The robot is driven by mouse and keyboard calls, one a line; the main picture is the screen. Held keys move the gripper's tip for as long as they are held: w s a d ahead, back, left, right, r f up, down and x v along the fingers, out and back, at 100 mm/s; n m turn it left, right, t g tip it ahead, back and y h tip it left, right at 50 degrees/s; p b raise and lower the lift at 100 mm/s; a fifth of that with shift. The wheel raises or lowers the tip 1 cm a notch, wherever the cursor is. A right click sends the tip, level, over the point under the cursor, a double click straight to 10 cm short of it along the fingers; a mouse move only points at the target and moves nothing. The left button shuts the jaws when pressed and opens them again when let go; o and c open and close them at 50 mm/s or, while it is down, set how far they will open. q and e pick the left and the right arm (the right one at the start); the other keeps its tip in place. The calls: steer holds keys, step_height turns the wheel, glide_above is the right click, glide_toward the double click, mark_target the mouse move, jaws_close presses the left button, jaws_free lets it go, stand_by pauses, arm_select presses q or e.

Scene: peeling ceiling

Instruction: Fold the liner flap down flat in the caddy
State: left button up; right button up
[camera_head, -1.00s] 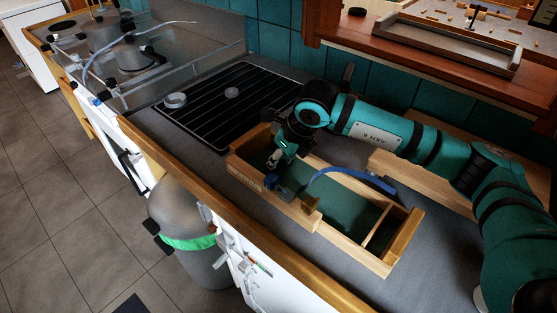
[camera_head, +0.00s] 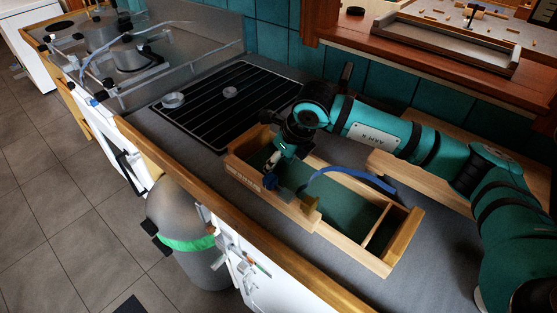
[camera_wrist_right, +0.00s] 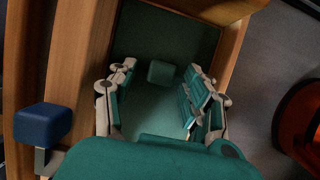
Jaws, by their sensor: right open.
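The caddy (camera_head: 383,262) is a long wooden box on the grey counter, lined in dark green, with a blue strap-like handle arching over it. The green liner (camera_head: 345,202) shows in its middle and also in the wrist view (camera_wrist_right: 165,40). In the wrist view a lighter green panel (camera_wrist_right: 155,112), perhaps the flap, lies between my fingers, with a small green block (camera_wrist_right: 160,72) at its far edge. Whether the panel is flat or tilted I cannot tell. My right gripper (camera_head: 276,164) is open over the caddy's left part, its fingers spread (camera_wrist_right: 160,100). My left gripper is out of view.
A blue block (camera_wrist_right: 42,125) stands at the caddy's side, left of my gripper in the wrist view. A black grate (camera_head: 225,105) lies left of the caddy, a wooden ledge (camera_head: 450,45) behind. A grey bin (camera_head: 190,235) stands below the counter front.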

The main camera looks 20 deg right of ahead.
steer(key=v, duration=1.1)
steer(key=shift+r, duration=0.4)
steer(key=shift+s+d, duration=0.1)
